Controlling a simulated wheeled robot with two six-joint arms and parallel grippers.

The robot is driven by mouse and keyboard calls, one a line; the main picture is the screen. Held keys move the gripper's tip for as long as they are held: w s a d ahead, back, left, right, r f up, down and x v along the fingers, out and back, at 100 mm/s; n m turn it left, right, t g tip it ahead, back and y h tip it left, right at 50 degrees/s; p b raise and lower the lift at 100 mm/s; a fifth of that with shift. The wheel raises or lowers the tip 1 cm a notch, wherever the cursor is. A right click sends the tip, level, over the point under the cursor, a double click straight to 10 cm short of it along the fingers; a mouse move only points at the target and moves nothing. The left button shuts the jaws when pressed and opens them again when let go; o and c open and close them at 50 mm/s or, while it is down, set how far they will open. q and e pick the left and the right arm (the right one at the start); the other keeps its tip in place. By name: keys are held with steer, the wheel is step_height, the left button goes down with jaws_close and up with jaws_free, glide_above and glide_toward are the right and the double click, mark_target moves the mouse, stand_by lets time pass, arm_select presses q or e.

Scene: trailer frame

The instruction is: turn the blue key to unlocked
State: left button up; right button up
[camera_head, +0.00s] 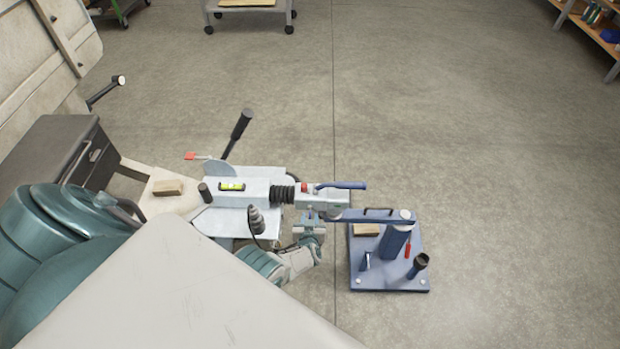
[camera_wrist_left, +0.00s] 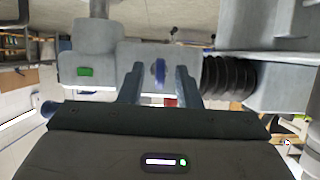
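The blue key (camera_wrist_left: 159,70) shows in the left wrist view as a small upright blue tab on the grey metal face of the coupling (camera_wrist_left: 120,58). A green patch (camera_wrist_left: 84,71) is on the coupling to its left. My left gripper (camera_wrist_left: 160,72) is open, one finger on each side of the key, with gaps on both sides. I cannot tell how far the fingertips are from the coupling face. In the head view my left gripper (camera_head: 310,215) is just below the coupling (camera_head: 325,199), and the key is hidden. My right gripper is not in view.
A blue lever (camera_head: 342,185) lies along the coupling's top, with black bellows (camera_head: 283,193) to its left. A blue stand (camera_head: 392,283) with a post is close on the right. A black cordless-tool-like object (camera_head: 256,219) is left of my gripper.

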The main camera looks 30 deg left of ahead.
arm_select(q)
steer(key=p+v, duration=0.4)
steer(key=v, duration=0.4)
steer(key=shift+s+d+r, duration=0.2)
steer(key=shift+s, duration=0.1)
steer(key=s+d+f+m+g+h, duration=0.1)
steer(key=s+f+m+g+h, duration=0.15)
steer(key=s+f, duration=0.6)
steer(key=s+d+f+m+g+h, duration=0.2)
steer(key=s+f+h, duration=0.25)
steer(key=s, duration=0.75)
steer(key=s+a+f+m+g, duration=0.1)
steer(key=s+f+g, duration=0.1)
steer(key=s, duration=0.9)
steer(key=s+a+f+m+g+b, duration=0.1)
steer(key=s+f+g, duration=0.1)
steer(key=s, duration=0.9)
steer(key=shift+s+a+f+g+y, duration=0.3)
steer(key=shift+s+f+g, duration=0.1)
steer(key=shift+g, duration=0.45)
